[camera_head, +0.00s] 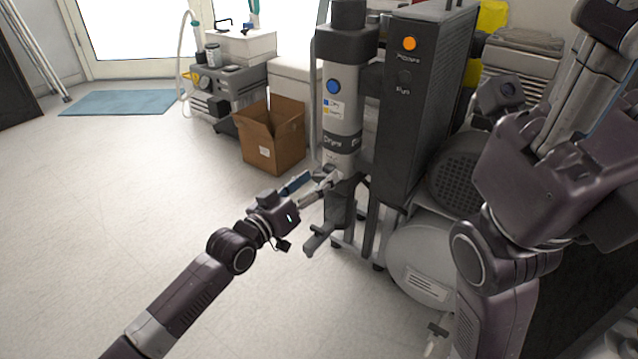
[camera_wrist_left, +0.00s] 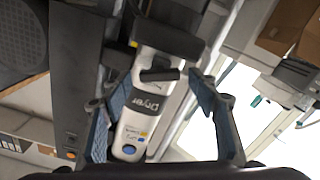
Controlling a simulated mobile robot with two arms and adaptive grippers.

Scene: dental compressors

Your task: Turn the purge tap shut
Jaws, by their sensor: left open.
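The dryer column (camera_head: 341,110) is a grey upright cylinder with a blue round mark and a dark band, beside a tall dark cabinet. My left gripper (camera_head: 316,187) is open at the foot of this column. In the left wrist view the dryer (camera_wrist_left: 143,105) appears upside down between the spread blue-padded fingers of my left gripper (camera_wrist_left: 157,85). A black handle-like part (camera_wrist_left: 160,75) crosses the dryer between the fingers; I cannot tell for sure that it is the purge tap. In the head view the fingers partly cover that area. Contact cannot be made out.
The dark cabinet (camera_head: 425,100) with an orange light stands right of the column. A white round tank (camera_head: 420,265) is below it. A cardboard box (camera_head: 272,140) stands behind on the left. My right arm fills the right side. The floor at left is clear.

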